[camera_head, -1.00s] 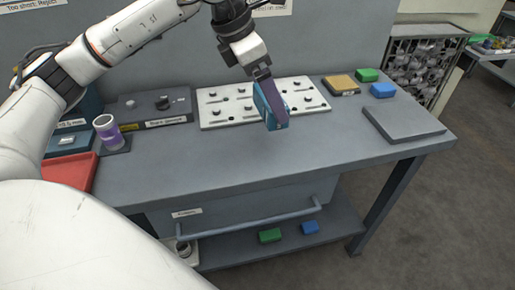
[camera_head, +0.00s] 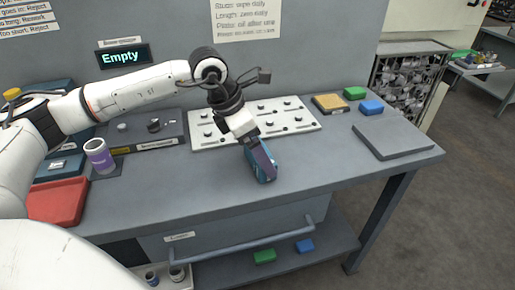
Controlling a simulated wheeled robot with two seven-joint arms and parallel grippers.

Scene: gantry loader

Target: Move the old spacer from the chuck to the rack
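My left gripper (camera_head: 263,168) reaches in from the left and points down over the worktop, in front of a white board with small dark pegs (camera_head: 225,142). Its end shows as teal and purple flat shapes close together. I cannot tell whether these are only the fingers or also a held thing. Which thing is the rack is not marked clearly; the pegged board may be it. I make out no chuck and no clear spacer. My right gripper is not in view.
A white and purple cup (camera_head: 99,156) stands on the left of the worktop (camera_head: 190,185), behind a red tray (camera_head: 57,202). A display (camera_head: 123,56) reads "Empty". A grey plate (camera_head: 398,140) lies at the right. Small cylinders (camera_head: 177,273) stand below the bench. The front middle is clear.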

